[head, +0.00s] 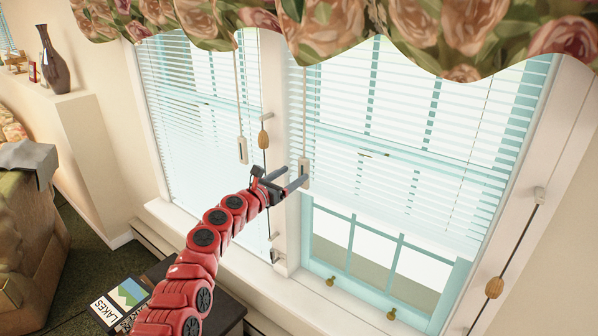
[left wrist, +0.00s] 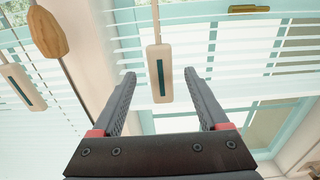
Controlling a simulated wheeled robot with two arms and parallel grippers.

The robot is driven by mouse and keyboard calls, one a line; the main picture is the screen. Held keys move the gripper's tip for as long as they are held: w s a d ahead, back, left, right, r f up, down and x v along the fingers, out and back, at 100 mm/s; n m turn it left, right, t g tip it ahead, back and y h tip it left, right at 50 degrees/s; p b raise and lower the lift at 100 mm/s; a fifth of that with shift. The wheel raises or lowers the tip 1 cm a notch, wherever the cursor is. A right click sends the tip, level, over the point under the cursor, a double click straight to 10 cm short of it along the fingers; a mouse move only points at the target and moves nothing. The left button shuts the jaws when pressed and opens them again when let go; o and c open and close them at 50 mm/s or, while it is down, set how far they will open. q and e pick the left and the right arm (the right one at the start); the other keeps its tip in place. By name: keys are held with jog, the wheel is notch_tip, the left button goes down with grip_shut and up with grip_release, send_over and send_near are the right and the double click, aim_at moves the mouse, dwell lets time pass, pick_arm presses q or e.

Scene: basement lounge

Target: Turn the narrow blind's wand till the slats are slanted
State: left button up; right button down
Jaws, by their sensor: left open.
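Two white slatted blinds hang side by side, and the left blind (head: 205,110) looks narrower than the right blind (head: 400,150). Gaps show between the right blind's slats. A wand with a pale handle (head: 304,168) hangs at the right blind's left edge; its dark slot shows in the left wrist view (left wrist: 160,78). A similar handle (head: 242,150) hangs by the left blind, also in the left wrist view (left wrist: 22,88). My left gripper (head: 291,178) is open, its fingertips on either side of the right blind's handle, with gaps to both. My right gripper is not in view.
Wooden cord knobs hang at the middle post (head: 263,138) and far right (head: 494,287). A floral valance (head: 340,30) covers the blind tops. A small dark table (head: 232,311) with a book (head: 122,300) lies below my left arm. An armchair (head: 28,215) stands left.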

aim_at(302, 167)
pick_arm(q)
jog(key=b+x, duration=0.1)
jog(key=x, duration=0.2)
jog(key=shift+d+f, duration=0.1)
jog(key=shift+w+d+r, duration=0.2)
jog(key=shift+w+r, duration=0.05)
jog(key=shift+w, duration=0.2)
